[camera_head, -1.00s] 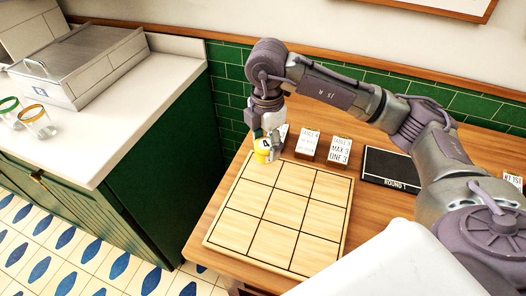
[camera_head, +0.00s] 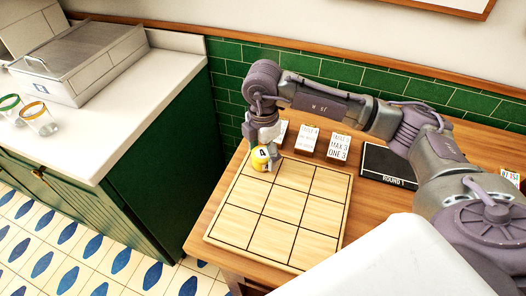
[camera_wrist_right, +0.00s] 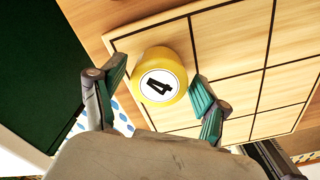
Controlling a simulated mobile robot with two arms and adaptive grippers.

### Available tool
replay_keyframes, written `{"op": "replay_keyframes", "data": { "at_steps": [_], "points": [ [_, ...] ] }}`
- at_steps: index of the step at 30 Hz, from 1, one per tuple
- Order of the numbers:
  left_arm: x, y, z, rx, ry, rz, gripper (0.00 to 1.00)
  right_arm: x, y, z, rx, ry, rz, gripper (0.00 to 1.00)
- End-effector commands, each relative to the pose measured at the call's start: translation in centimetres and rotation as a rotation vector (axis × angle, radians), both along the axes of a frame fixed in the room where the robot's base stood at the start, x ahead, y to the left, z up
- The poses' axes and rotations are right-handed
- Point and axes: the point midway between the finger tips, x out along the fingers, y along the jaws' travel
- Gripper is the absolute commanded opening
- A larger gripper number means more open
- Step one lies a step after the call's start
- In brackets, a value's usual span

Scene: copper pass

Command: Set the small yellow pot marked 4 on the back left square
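The small yellow pot marked 4 (camera_head: 261,161) is at the back left square (camera_head: 248,172) of the wooden grid board (camera_head: 228,240). In the right wrist view the pot (camera_wrist_right: 160,75) shows its round white label with a black 4, over the board's corner square. My right gripper (camera_head: 265,143) is just above and behind the pot. In the wrist view its green-padded fingers (camera_wrist_right: 158,68) stand on either side of the pot, with a gap on the left; the right finger is close to it. I cannot tell whether that one touches. My left gripper is not in view.
Small cards stand behind the board, one reading "MAX 3 ONE 3" (camera_head: 339,147). A black "ROUND 1" board (camera_head: 388,167) lies to their right. A green-fronted counter (camera_head: 165,150) with glasses and a metal box is at the left. The other squares are clear.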

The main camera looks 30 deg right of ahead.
Motion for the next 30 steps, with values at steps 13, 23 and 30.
{"op": "replay_keyframes", "data": {
  "at_steps": [13, 23, 30],
  "points": [
    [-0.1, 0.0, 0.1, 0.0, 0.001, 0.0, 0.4, 0.1, 0.0, 1.0, 0.001, -0.002, 0.0, 0.81],
    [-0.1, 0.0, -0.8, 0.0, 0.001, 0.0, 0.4, 0.1, 0.1, 7.7, 0.002, -0.006, 0.0, 0.81],
    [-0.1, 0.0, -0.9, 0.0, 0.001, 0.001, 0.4, 0.1, 0.0, 11.5, 0.0, -0.002, 0.001, 0.81]
  ]
}}
